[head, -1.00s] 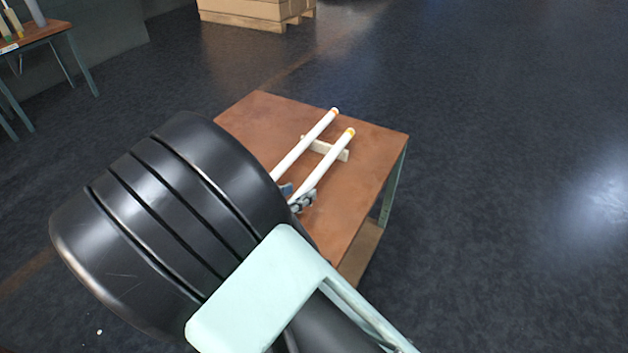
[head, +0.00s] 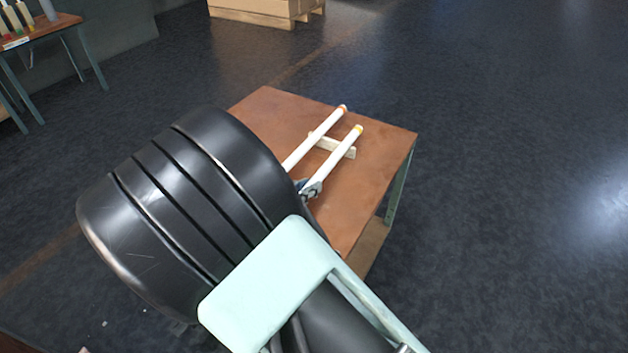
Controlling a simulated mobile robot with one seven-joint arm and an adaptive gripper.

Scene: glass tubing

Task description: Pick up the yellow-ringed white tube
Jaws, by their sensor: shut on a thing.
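Two white tubes lie side by side on the brown table, pointing away from me. The right tube (head: 340,152) has a yellow ring at its far end. The left tube (head: 316,136) has an orange-looking ring at its far end. My gripper (head: 312,189) is at the near visible part of the yellow-ringed tube and is shut on it. My arm hides most of the gripper and the near ends of both tubes. I cannot tell whether the held tube is clear of its support.
A pale wooden support (head: 345,152) crosses under the tubes' far part. The brown table (head: 385,150) is bare to the right and behind. Another table (head: 62,22) with several upright tubes stands at the far left. A wooden crate (head: 260,10) is at the back.

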